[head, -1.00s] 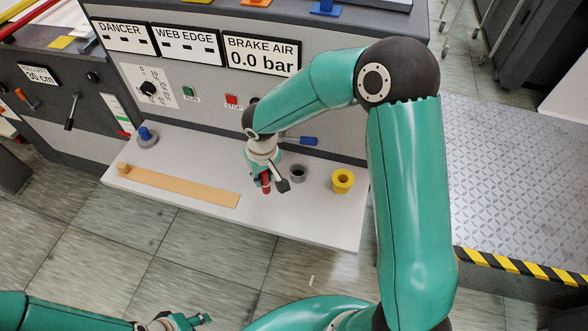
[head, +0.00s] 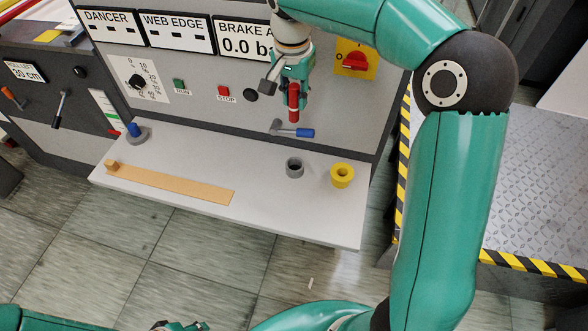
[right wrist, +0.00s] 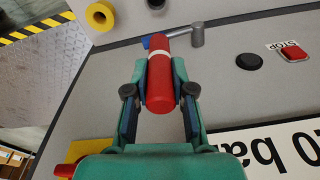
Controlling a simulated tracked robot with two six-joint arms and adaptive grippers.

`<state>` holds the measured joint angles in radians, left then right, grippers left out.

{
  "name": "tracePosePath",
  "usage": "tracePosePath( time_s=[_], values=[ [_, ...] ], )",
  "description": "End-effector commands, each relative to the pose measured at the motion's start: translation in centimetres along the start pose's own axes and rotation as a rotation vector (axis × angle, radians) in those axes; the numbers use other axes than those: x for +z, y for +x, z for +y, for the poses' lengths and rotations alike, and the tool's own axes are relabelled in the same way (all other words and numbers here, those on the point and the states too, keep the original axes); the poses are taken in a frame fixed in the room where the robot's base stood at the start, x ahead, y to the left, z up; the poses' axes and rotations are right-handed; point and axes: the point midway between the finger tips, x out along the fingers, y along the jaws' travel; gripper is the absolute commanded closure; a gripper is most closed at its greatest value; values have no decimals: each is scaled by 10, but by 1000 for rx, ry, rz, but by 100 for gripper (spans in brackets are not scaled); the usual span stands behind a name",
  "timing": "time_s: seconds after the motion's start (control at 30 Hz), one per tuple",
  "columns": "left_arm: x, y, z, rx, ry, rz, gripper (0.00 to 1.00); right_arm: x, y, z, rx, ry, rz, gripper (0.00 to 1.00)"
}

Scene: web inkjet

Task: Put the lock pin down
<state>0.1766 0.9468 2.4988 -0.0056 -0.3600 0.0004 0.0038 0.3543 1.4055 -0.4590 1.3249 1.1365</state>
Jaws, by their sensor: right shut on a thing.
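The lock pin, a red cylinder with a white band (head: 293,102), is held in my right gripper (head: 292,84) in front of the grey panel, above the white shelf. In the right wrist view the pin (right wrist: 158,85) sits between the two fingers of my right gripper (right wrist: 160,75), which are shut on it.
The white shelf (head: 262,215) also bears a yellow spool (head: 342,175), a tan strip (head: 180,186) and a blue-topped knob (head: 135,132). A blue-handled lever (head: 297,132) is on the panel behind the shelf. The shelf's front right is clear.

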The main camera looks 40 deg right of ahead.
Motion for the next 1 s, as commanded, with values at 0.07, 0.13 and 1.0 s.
tracePosePath(
  time_s=[0.07, 0.13, 1.0],
  values=[
    [0, 2, -1, 0, 0, 0, 60, 0, 7, 3, 7, 21, -2, 100],
    [0, 3, -1, 0, 0, 0, 60, 2, 20, 4, 10, 24, -3, 100],
    [0, -1, 0, 0, 0, 0, 60, 20, 174, 6, 9, 18, -2, 100]
  ],
)
